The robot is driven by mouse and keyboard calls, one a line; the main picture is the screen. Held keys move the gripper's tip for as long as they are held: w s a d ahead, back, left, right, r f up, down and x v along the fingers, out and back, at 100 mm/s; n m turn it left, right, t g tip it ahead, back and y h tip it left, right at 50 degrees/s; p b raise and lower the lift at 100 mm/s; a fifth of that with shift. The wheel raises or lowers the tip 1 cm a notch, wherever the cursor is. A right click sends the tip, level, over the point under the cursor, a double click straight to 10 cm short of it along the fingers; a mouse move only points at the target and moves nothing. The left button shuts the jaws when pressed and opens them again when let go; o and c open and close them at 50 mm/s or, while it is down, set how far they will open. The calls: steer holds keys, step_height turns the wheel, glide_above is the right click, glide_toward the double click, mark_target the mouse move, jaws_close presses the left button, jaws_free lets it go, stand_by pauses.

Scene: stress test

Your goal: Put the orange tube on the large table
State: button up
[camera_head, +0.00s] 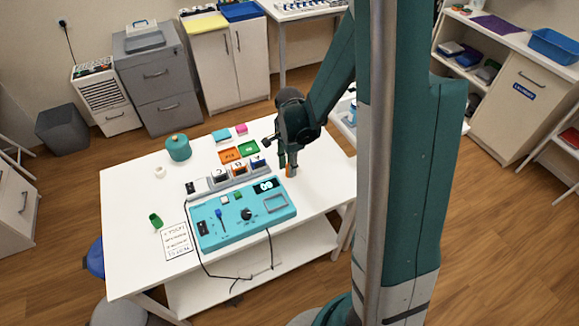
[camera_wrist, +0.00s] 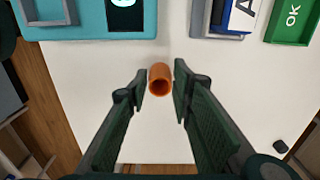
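The orange tube (camera_wrist: 160,79) is between my gripper's fingertips in the wrist view, its open end facing the camera. In the head view only a small orange part of it (camera_head: 292,172) shows beside the fingers, over the right part of the white table (camera_head: 125,220). My gripper (camera_wrist: 160,76) is open around the tube. A narrow gap shows on the tube's left, while its right side is close to or touching the other finger. In the head view my gripper (camera_head: 288,164) points down. Whether the tube touches the tabletop is unclear.
A teal control box (camera_head: 228,228) with a display is left of my gripper. Small coloured trays and blocks (camera_head: 230,155) lie behind it. A teal cylinder (camera_head: 178,148), a white ring (camera_head: 160,172) and a green piece (camera_head: 156,221) are further left.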

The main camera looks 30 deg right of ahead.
steer(key=shift+o, duration=0.8)
steer(key=shift+r, duration=0.25)
step_height(320, 180, up, 12)
steer(key=p, duration=0.2)
stand_by(0.6)
steer(key=s+a+r+n+t, duration=0.3)
steer(key=s+a+r+n, duration=0.1)
steer(key=s+r+n, duration=0.5)
steer(key=s+a+r+n+t, duration=0.4)
steer(key=s+a+r+n, duration=0.1)
steer(key=s+r+n, duration=0.4)
steer(key=shift+a, duration=0.25)
stand_by(0.7)
